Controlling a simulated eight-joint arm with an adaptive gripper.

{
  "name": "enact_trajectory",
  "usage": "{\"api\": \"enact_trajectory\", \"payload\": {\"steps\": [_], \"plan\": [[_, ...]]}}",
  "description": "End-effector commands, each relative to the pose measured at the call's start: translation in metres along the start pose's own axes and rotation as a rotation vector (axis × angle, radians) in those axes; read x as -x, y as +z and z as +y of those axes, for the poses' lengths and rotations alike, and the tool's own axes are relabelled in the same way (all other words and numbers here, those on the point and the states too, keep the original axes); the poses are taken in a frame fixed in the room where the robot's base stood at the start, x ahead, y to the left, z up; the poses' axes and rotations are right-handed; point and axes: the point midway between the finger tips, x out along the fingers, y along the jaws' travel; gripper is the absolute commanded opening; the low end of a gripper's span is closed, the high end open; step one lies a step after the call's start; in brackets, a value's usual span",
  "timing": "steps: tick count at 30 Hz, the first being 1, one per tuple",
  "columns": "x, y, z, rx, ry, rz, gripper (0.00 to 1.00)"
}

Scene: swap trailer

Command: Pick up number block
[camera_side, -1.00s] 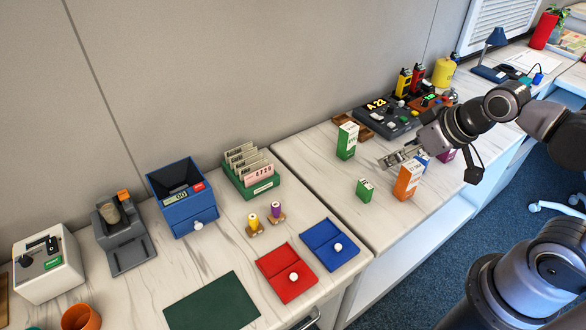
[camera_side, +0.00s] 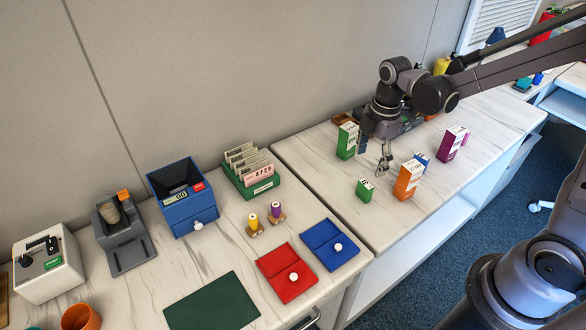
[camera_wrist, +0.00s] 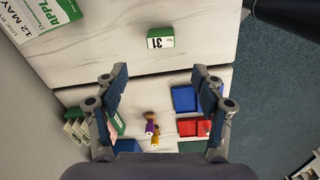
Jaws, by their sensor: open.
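A small green and white number block (camera_side: 365,190) stands on the right-hand light countertop near its left edge. It also shows in the wrist view (camera_wrist: 160,37), where its white face reads "31". My gripper (camera_side: 382,171) points down above the countertop, behind and to the right of the block in the side view. In the wrist view my gripper (camera_wrist: 160,76) is open, with its two fingers wide apart and nothing between them. The block lies beyond the fingertips there, apart from them.
A taller green and white box (camera_side: 347,141) stands behind the block. An orange box (camera_side: 408,180) stands to its right, with a blue block (camera_side: 422,160) and a purple box (camera_side: 452,143) beyond. Trays (camera_side: 287,273) and a file rack (camera_side: 262,187) occupy the left counter.

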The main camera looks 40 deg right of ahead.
Motion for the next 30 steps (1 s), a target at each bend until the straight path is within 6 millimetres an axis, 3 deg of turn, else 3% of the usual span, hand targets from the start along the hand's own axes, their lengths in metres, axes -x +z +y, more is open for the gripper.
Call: {"api": "enact_trajectory", "payload": {"steps": [6, 18, 26, 30], "plan": [[-0.018, 0.002, 0.005, 0.113, -0.046, -0.003, 0.69], [-0.064, 0.003, 0.003, 0.118, -0.048, -0.003, 0.69], [-0.077, 0.004, 0.002, 0.117, -0.047, -0.003, 0.69], [-0.093, 0.006, 0.000, 0.117, -0.047, -0.003, 0.69]]}}
